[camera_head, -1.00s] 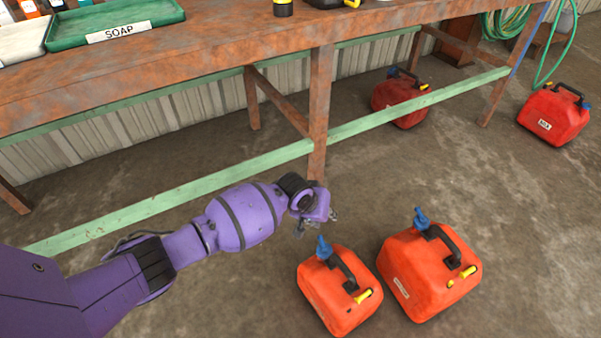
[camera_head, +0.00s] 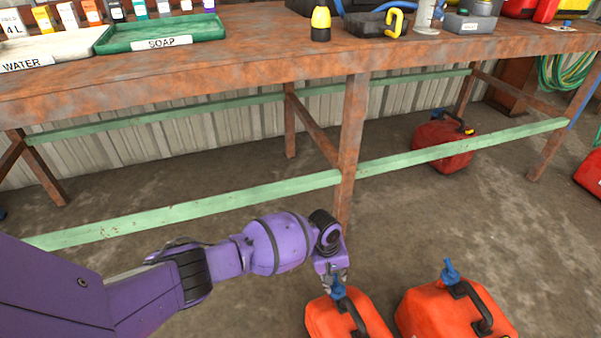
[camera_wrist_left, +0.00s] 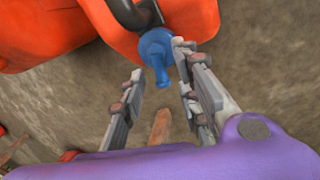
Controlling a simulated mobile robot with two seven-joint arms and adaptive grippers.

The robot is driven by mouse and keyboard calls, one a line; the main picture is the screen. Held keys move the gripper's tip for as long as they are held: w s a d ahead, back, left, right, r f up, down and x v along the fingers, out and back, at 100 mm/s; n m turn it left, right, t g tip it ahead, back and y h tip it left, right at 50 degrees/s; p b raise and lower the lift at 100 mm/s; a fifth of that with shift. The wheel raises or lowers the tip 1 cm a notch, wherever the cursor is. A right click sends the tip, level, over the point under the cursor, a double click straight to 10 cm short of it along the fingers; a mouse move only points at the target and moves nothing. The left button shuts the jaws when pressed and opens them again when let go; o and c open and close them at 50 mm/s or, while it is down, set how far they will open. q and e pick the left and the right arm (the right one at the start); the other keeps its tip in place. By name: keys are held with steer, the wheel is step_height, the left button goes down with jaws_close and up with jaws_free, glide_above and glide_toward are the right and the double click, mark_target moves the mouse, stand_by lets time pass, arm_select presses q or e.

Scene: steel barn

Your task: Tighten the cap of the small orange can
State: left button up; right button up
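The small orange can (camera_head: 345,320) stands on the floor at the bottom of the head view, its lower part cut off by the frame. Its blue cap (camera_head: 338,290) shows just below my left gripper (camera_head: 334,275). In the left wrist view the blue cap (camera_wrist_left: 155,47) with its spout lies between the two fingers of my left gripper (camera_wrist_left: 158,60). The fingers are apart, one on each side of the cap; whether the right-hand finger touches it I cannot tell. My right gripper is not in view.
A larger orange can (camera_head: 440,315) with a blue cap (camera_head: 450,272) stands close on the right. A rusty workbench (camera_head: 230,50) with a leg and green rail (camera_head: 240,200) rises behind my arm. A red can (camera_head: 440,148) sits under the bench.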

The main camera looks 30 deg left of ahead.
arm_select(q)
steer(key=shift+w+d+f+b, duration=0.15)
steer(key=shift+w+f+b, duration=0.05)
steer(key=shift+f, duration=0.25)
steer(key=shift+w+d+f+b, duration=0.15)
steer(key=shift+f, duration=0.3)
steer(key=shift+r, duration=0.1)
jaws_close()
